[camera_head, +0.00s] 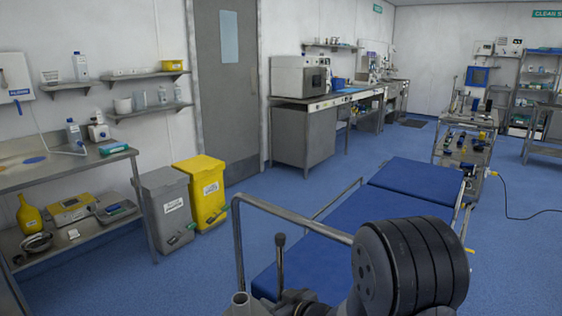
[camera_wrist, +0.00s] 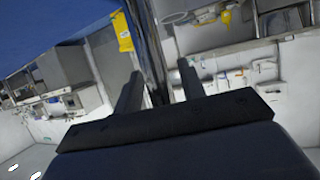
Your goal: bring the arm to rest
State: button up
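My gripper (camera_wrist: 160,66) shows in the wrist view with its two dark fingers apart, so it is open. A metal bar or post (camera_wrist: 150,45) crosses the view between the fingers; gaps show on both sides, and I cannot tell how far behind it lies. In the head view a dark ribbed round part of my arm (camera_head: 412,265) fills the lower right, in front of the blue operating table (camera_head: 350,220). My fingers cannot be made out in the head view.
The table has a metal side rail (camera_head: 290,218). A grey bin (camera_head: 168,208) and a yellow bin (camera_head: 204,190) stand left of it. A metal bench (camera_head: 65,170) is at the far left, a tool trolley (camera_head: 466,150) at the right. Blue floor between is clear.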

aim_at(283, 280)
notch_tip(283, 280, down, 2)
jog(key=shift+f, duration=0.1)
jog(key=p+v, duration=0.1)
jog(key=v, duration=1.1)
jog(key=b+x, duration=0.2)
jog(key=x, duration=1.1)
jog(key=r+p, duration=0.1)
jog(key=r, duration=0.2)
jog(key=r+p, duration=0.1)
jog(key=r, duration=0.2)
jog(key=r+p, duration=0.2)
jog(key=r, duration=0.2)
jog(key=shift+s+d, duration=0.3)
jog(key=shift+s, duration=0.05)
jog(key=shift+d+r, duration=0.1)
jog(key=shift+r, duration=0.05)
